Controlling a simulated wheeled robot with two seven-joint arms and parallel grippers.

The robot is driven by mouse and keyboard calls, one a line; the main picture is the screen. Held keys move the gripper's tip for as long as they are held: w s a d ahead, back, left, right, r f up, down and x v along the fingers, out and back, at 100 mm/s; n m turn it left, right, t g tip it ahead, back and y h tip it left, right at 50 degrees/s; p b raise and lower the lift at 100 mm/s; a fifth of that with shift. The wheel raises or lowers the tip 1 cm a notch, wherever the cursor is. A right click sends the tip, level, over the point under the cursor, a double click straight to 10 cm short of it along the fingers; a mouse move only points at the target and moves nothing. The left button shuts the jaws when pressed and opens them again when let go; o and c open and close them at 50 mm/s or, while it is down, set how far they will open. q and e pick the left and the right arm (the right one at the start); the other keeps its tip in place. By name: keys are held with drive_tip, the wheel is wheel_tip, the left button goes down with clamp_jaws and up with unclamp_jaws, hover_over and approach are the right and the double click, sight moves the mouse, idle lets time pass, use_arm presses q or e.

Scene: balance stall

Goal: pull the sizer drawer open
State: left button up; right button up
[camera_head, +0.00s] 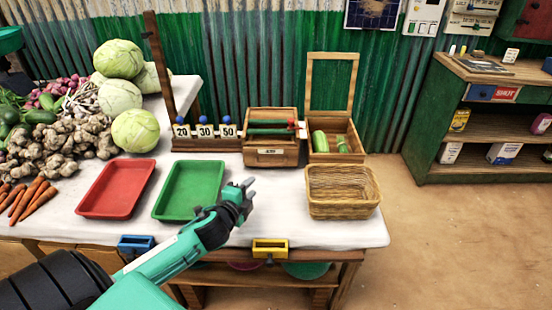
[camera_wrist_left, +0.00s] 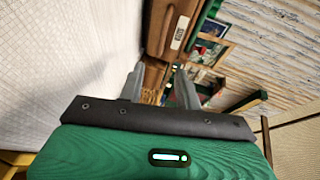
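The sizer is a wooden box (camera_head: 286,115) on the back of the table, with a green bar across its top and a red knob at the right. Its wooden drawer front (camera_head: 271,159) carries a pale label plate and looks shut. The front and plate also show at the top of the left wrist view (camera_wrist_left: 178,38). My left gripper (camera_head: 249,184) is above the table, in front of the box and apart from it. In the wrist view its two fingers (camera_wrist_left: 160,80) are spread with nothing held between them. My right gripper is out of view.
A wicker basket (camera_head: 342,192) stands right of my gripper. A green tray (camera_head: 188,191) and red tray (camera_head: 116,190) lie left. A numbered rack (camera_head: 206,143) and an open-lidded box (camera_head: 335,147) flank the sizer. Bare white tabletop lies before the drawer.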

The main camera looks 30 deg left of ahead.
use_arm(q)
drive_tip(key=shift+r+x, duration=0.2)
drive_tip(key=shift+x, duration=0.85)
drive_tip(key=x, duration=1.2)
drive_tip(key=shift+w+f, duration=0.1)
clamp_jaws()
